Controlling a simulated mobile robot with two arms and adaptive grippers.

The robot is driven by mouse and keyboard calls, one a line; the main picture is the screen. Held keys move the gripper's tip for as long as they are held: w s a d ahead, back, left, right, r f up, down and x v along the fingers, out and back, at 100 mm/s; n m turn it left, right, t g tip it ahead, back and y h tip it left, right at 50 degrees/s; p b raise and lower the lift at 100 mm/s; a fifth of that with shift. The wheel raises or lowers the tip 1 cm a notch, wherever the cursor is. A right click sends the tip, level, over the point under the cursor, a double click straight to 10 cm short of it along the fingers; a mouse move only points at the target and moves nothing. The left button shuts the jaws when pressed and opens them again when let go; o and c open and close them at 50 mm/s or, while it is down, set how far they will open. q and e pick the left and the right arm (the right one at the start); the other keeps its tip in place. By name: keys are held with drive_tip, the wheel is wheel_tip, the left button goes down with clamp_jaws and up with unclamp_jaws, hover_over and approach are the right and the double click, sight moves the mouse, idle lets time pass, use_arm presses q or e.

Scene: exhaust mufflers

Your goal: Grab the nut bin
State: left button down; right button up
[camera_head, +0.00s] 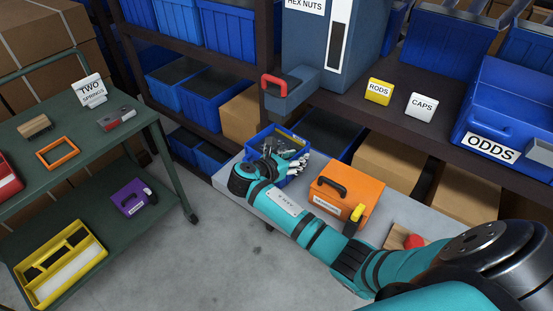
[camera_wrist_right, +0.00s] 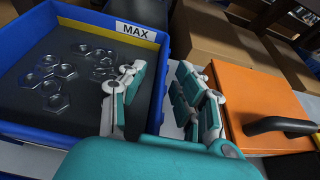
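The nut bin is a blue open bin (camera_head: 262,134) on the grey lower bench, below the hex nuts dispenser in the head view. In the right wrist view, the bin (camera_wrist_right: 162,92) fills the left side, with several loose metal nuts (camera_wrist_right: 58,78) on its dark floor and a MAX label on its far wall. My right gripper (camera_head: 288,164) is at the bin's right side. In the wrist view its fingers (camera_wrist_right: 160,98) are apart, one over the bin's inside and one outside, with the right wall between them. Contact with the wall cannot be told. My left gripper is out of view.
An orange case (camera_head: 345,190) with a black handle stands close right of the bin; it also shows in the wrist view (camera_wrist_right: 255,95). The dispenser's tray with a red handle (camera_head: 274,84) overhangs behind. A green cart (camera_head: 75,155) stands left across open floor.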

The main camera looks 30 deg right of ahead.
clamp_jaws()
drive_tip(key=shift+r, duration=0.1)
idle(0.4)
